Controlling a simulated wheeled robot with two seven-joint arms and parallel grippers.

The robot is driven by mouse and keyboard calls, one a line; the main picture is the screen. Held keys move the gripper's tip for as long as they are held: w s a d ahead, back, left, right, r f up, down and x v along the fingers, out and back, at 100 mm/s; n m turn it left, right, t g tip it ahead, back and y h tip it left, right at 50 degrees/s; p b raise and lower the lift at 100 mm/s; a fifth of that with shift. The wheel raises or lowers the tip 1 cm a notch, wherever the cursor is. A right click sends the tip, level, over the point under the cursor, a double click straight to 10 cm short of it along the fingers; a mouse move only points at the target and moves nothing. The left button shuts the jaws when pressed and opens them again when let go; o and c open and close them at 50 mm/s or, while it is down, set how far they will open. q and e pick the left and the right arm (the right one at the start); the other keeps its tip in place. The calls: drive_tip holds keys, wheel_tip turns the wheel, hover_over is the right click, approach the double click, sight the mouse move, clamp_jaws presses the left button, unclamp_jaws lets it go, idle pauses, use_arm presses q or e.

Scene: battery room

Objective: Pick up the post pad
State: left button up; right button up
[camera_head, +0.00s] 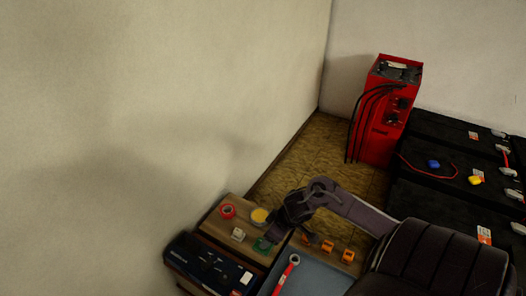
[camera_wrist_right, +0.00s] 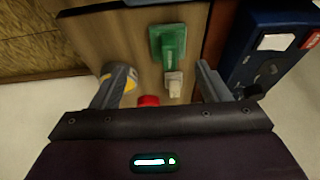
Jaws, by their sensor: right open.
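A green block-like piece (camera_head: 262,244) lies on the wooden top beside a small whitish piece (camera_head: 238,234). I cannot tell for sure which of these is the post pad. In the right wrist view the green piece (camera_wrist_right: 168,46) is ahead and right of centre, and the whitish piece (camera_wrist_right: 173,84) is nearer, between the finger lines. My right gripper (camera_head: 272,238) hangs over this top, close to the green piece, and hides part of the surroundings. Its jaws (camera_wrist_right: 155,85) are open, with nothing gripped. My left gripper is not in view.
A red ring (camera_head: 228,211) and a yellow round item (camera_head: 259,216) share the wooden top; a yellow-grey item (camera_wrist_right: 120,80) is by the left finger. A dark blue case (camera_head: 210,266), a red-handled wrench (camera_head: 287,272) and orange pieces (camera_head: 327,247) are near. A red charger (camera_head: 390,115) stands behind.

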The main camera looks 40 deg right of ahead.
drive_tip(key=shift+a+f, duration=0.35)
drive_tip(key=shift+f, duration=0.05)
drive_tip(key=shift+w+a+f, duration=0.1)
drive_tip(key=shift+a+f, duration=0.45)
drive_tip(key=shift+f, duration=0.1)
drive_tip(key=x, duration=0.3)
drive_tip(key=shift+w+d+f+b, duration=0.2)
drive_tip(key=shift+w+f+b, duration=0.1)
drive_tip(key=shift+w+b, duration=0.05)
drive_tip(key=shift+f, duration=0.1)
drive_tip(key=shift+a, duration=0.1)
drive_tip(key=c, duration=1.1)
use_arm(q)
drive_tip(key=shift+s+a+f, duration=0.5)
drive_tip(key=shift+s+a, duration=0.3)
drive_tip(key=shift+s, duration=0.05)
use_arm(e)
drive_tip(key=shift+o, duration=0.2)
